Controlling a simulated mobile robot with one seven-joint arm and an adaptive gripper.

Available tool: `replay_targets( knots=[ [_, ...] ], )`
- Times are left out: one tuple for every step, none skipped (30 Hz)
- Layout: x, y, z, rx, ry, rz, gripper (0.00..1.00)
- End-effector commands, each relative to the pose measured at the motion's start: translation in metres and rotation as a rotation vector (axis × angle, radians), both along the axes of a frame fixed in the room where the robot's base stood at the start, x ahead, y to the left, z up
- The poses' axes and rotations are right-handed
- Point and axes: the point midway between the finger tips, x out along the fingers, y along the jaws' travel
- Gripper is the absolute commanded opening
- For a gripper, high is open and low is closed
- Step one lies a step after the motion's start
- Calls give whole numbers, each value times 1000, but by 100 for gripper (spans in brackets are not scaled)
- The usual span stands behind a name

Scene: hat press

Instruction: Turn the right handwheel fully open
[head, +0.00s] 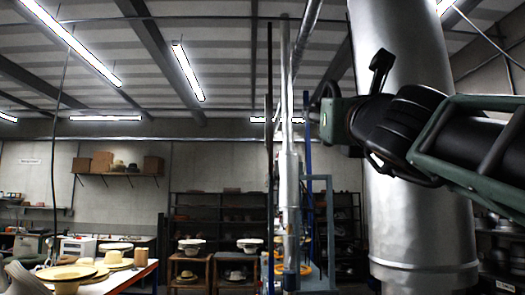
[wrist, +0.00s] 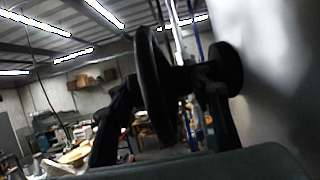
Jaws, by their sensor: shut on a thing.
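The handwheel (wrist: 150,85) is a dark wheel seen nearly edge-on in the wrist view. A short dark stem runs from it to a round dark disc (wrist: 228,69) at the right, close to a silver surface. My gripper (wrist: 167,82) has its dark fingers on both sides of the wheel and is shut on it. The exact contact is dark and hard to see. In the head view my green and black arm reaches in from the right, in front of a large silver pipe. I cannot clearly separate the wheel from my gripper there.
The thick silver pipe (head: 418,215) stands upright close behind my arm. A thinner silver pipe (head: 290,190) and a blue post stand left of it. A table with straw hats (head: 67,272), hat stands and dark shelves (head: 222,207) are farther off.

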Motion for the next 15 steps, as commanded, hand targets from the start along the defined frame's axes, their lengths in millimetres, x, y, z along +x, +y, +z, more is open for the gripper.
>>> replay_targets(
  knots=[
    [0, 0, 0, 0, 0, 0, 26],
    [0, 0, 0, 0, 0, 0, 23],
    [0, 0, 0, 0, 0, 0, 21],
    [0, 0, 0, 0, 0, 0, 21],
    [0, 0, 0, 0, 0, 0, 21],
    [0, 0, 0, 0, 1, 1, 21],
    [0, 0, 0, 1, 2, 1, 21],
    [0, 0, 1, 1, 3, 1, 21],
    [0, 0, 1, 1, 5, 1, 21],
    [0, 0, 1, 1, 8, 2, 21],
    [0, 1, 1, 1, 10, 2, 21],
    [0, 1, 2, 2, 14, 4, 21],
    [0, 1, 2, 2, 18, 4, 21],
    [0, 1, 2, 1, 23, 4, 21],
    [0, 2, 3, 0, 30, 4, 21]
  ],
)
